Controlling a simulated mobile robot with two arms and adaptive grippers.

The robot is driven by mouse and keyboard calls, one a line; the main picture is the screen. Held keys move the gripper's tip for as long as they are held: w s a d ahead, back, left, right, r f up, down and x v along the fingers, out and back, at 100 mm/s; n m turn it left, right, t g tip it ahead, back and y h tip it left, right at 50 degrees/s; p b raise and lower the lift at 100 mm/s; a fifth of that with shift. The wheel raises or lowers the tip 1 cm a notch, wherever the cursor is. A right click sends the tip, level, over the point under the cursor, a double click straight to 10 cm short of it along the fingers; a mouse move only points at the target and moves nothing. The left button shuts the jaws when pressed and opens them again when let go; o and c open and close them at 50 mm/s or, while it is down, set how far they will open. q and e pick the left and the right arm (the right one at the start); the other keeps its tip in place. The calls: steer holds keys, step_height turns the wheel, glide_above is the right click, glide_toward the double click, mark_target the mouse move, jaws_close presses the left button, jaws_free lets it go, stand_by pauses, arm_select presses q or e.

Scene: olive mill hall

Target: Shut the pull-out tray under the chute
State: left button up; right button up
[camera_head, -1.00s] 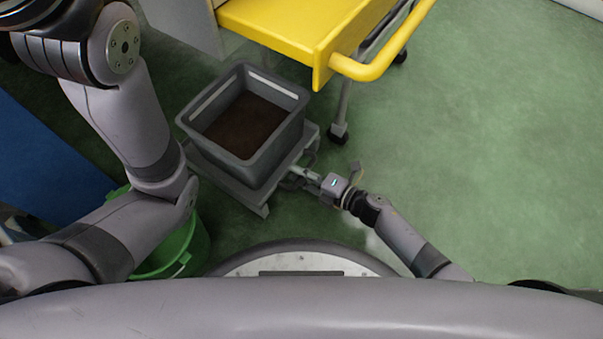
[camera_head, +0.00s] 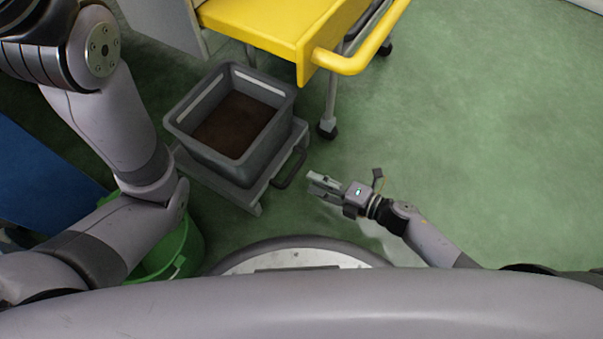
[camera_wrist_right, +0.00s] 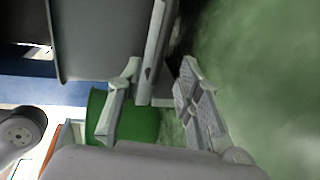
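The grey pull-out tray (camera_head: 225,188) stands low over the floor, left of centre in the head view, with a dark handle (camera_head: 291,168) on its right side. A grey bin (camera_head: 190,143) with dark brown contents (camera_head: 236,123) sits on it. My right gripper (camera_head: 312,184) is just right of the handle, apart from it. In the right wrist view its two fingers (camera_wrist_right: 160,68) are spread, with the tray's edge (camera_wrist_right: 154,45) beyond them. I see no contact. My left arm crosses the left side; its gripper is out of view. I cannot make out a chute.
A yellow cart (camera_head: 262,22) with a bar handle and casters stands behind and right of the bin. A green bucket (camera_head: 184,246) is at lower left, partly behind my left arm. A blue surface (camera_head: 40,180) lies at far left. The green floor on the right is clear.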

steer(key=shift+v, duration=1.8)
